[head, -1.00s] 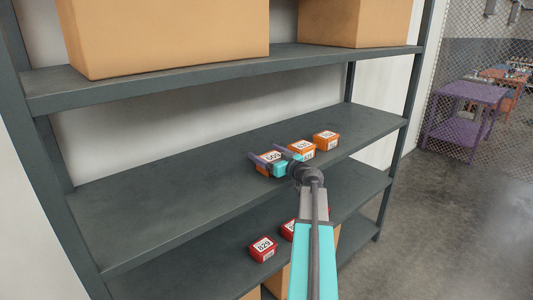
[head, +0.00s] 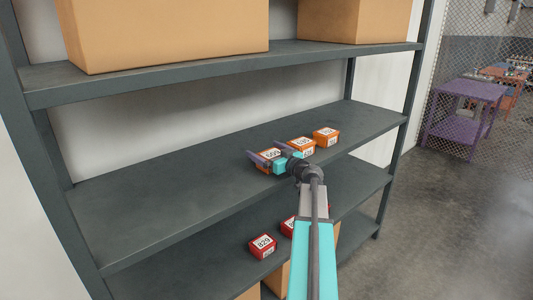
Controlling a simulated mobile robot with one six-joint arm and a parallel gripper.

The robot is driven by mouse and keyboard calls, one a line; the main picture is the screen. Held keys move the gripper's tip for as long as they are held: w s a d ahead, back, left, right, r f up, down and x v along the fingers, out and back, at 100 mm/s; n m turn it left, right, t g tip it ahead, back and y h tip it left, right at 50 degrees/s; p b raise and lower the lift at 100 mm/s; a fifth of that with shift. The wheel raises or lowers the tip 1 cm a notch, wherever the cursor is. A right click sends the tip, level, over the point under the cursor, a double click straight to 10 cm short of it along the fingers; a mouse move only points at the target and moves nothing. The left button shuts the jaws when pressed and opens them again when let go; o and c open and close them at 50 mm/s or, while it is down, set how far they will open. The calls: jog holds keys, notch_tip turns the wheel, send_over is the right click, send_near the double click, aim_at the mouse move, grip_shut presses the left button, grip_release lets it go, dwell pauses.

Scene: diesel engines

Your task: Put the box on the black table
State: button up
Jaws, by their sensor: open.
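Three small orange boxes with white number labels stand in a row on the middle shelf: a near-left box (head: 270,155), a middle box (head: 302,145) and a right box (head: 326,136). My gripper (head: 271,155) is open at the near-left box, with its two dark fingers to either side of it. The gripper's turquoise body covers part of this box, and I cannot tell whether the fingers touch it. No black table can be made out in this view.
Red labelled boxes, one of them in clear sight (head: 263,246), sit on the lower shelf, partly behind my arm. Large cardboard boxes (head: 165,35) fill much of the top shelf. The middle shelf (head: 150,205) is bare on the left.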

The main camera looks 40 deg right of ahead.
jog(key=shift+s+f+b, duration=0.1)
jog(key=shift+b, duration=0.45)
jog(key=s, duration=0.4)
jog(key=s+a+b, duration=0.1)
jog(key=s, duration=0.4)
jog(key=s+b, duration=0.1)
jog(key=s, duration=0.3)
jog(key=shift+s+a+r, duration=0.2)
jog(key=shift+s+a, duration=0.05)
jog(key=shift+a, duration=0.1)
jog(key=shift+s, duration=0.1)
jog(key=s+p, duration=0.3)
jog(key=shift+s+d, duration=0.15)
jog(key=shift+s, duration=0.1)
jog(key=shift+w, duration=0.1)
